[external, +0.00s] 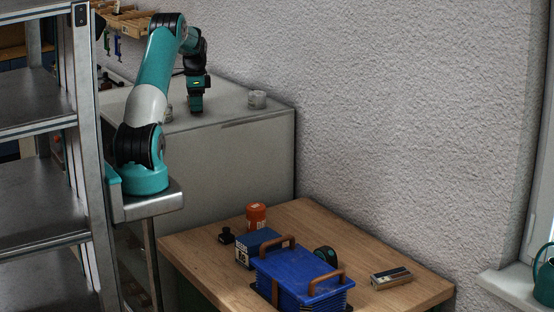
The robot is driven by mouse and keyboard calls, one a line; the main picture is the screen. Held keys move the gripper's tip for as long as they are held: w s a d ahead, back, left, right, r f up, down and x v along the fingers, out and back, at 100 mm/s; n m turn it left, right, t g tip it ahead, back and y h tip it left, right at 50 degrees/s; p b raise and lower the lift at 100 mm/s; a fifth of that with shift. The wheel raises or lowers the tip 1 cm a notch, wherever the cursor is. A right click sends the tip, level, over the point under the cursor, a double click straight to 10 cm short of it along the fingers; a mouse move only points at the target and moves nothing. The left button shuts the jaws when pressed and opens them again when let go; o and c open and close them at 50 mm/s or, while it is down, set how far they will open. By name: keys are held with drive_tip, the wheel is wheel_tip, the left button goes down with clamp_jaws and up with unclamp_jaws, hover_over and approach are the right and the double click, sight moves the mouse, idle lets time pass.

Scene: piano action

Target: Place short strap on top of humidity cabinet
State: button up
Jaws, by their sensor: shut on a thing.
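The humidity cabinet (240,160) appears to be the large grey cabinet against the wall, with a flat top. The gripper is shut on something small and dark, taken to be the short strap. Its shape is too small and hidden by the fingers to make out, and I cannot tell whether it touches the cabinet top.
A wooden table (205,262) in front holds a blue crate (300,272), an orange can (256,217) and a blue box (257,246). A metal shelf (35,105) stands left.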

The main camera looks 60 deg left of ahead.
drive_tip(key=shift+f, duration=0.5)
drive_tip(key=shift+f, duration=0.1)
drive_tip(key=o, duration=0.9)
drive_tip(key=shift+o, duration=0.2)
wheel_tip(320, 180, up, 12)
drive_tip(key=b, duration=0.2)
